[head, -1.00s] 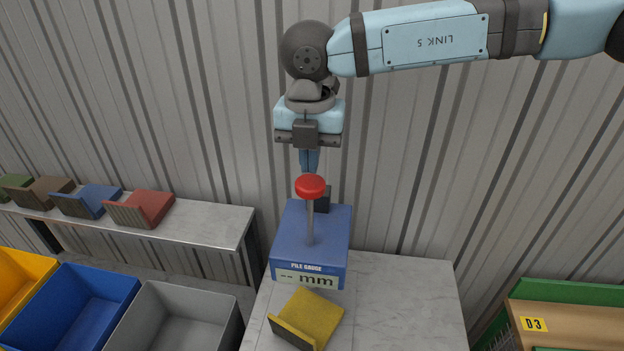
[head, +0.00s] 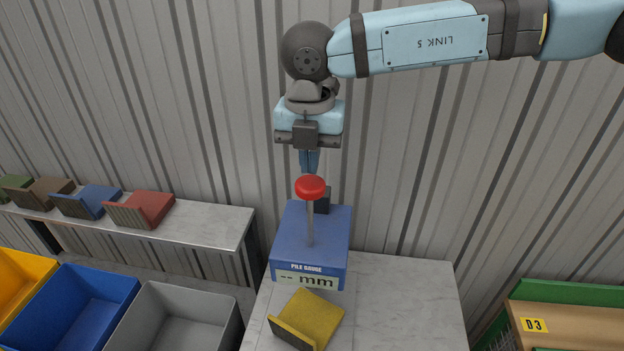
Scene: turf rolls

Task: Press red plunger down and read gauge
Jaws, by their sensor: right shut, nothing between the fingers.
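The red plunger (head: 310,188) stands up on a grey rod above the blue pile gauge (head: 328,232), which sits on a marble-topped table (head: 405,300). The gauge display (head: 306,280) reads "-- mm". My right gripper (head: 309,170) is shut and empty, pointing down. In the picture its fingertips end just above the red cap; whether they touch it or are behind it I cannot tell. A yellow turf piece (head: 314,315) lies in front of the gauge with one end folded up. My left gripper is not in view.
A side shelf (head: 205,222) at the left holds several folded samples, such as a red one (head: 142,209). Yellow, blue (head: 75,300) and grey (head: 180,318) bins stand below it. A wooden rack marked D3 (head: 570,320) is at the lower right. The table's right side is clear.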

